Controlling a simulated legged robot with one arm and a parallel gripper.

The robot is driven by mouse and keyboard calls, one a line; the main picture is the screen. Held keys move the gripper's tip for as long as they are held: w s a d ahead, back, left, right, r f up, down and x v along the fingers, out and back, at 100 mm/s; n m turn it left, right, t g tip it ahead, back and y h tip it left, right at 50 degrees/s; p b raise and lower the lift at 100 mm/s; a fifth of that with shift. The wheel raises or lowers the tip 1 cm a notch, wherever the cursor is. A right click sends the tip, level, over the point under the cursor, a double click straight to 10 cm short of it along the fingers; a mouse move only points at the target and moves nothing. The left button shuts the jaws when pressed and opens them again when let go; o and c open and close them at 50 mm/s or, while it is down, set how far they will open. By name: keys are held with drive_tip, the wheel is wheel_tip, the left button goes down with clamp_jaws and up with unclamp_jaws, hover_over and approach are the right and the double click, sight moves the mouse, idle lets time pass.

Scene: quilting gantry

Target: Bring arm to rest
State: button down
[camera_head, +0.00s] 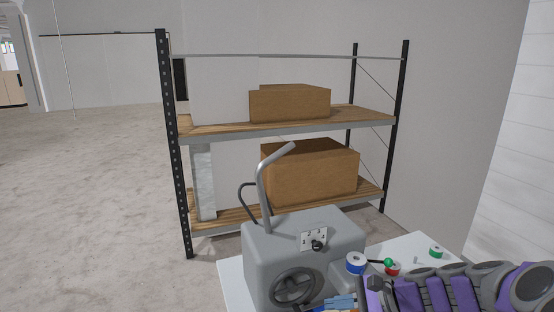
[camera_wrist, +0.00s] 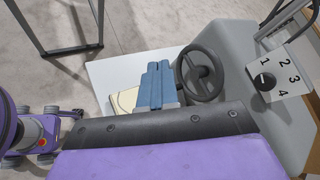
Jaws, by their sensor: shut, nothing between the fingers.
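My gripper (camera_wrist: 158,86) shows in the wrist view as two blue fingers close together, shut and empty. It is beside the black handwheel (camera_wrist: 200,74) of a grey machine, above the white table (camera_wrist: 112,70); whether it touches anything is not clear. In the head view, my purple and grey arm lies low across the bottom right. Blue parts of the gripper end (camera_head: 340,303) show at the bottom edge, in front of the machine (camera_head: 262,246); the rest is cut off.
The machine has a raised grey lever (camera_head: 264,182) and a numbered dial (camera_wrist: 264,82). Blue (camera_head: 356,263), red (camera_head: 392,269) and green (camera_head: 436,252) spools stand near my arm. A cream item (camera_wrist: 122,101) lies by the fingers. Behind, a shelf rack (camera_head: 285,128) holds boxes. Floor at left is clear.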

drive_tip(key=s+a+f+n+g+h+b, duration=0.1)
drive_tip(key=s+a+n+g+h, duration=0.2)
drive_tip(key=s, duration=0.5)
drive_tip(key=s+a+f+n+g+h+b, duration=0.1)
drive_tip(key=s+a+n+g+b, duration=0.1)
drive_tip(key=s+a+n, duration=0.45)
drive_tip(key=s+d+f+n+h+b, duration=0.1)
drive_tip(key=s+d+h, duration=0.3)
drive_tip(key=s, duration=0.5)
drive_tip(key=s+d+f+n+h+b, duration=0.1)
drive_tip(key=s+d+f+n+h, duration=0.2)
drive_tip(key=s+d, duration=0.3)
drive_tip(key=s+n+h, duration=0.1)
drive_tip(key=s, duration=0.1)
drive_tip(key=shift+s+d+f+g+b, duration=0.2)
drive_tip(key=shift+s+f+g+b, duration=0.1)
drive_tip(key=shift+s, duration=0.05)
drive_tip(key=shift+a, duration=0.2)
drive_tip(key=c, duration=1.8)
unclamp_jaws()
drive_tip(key=shift+c, duration=0.2)
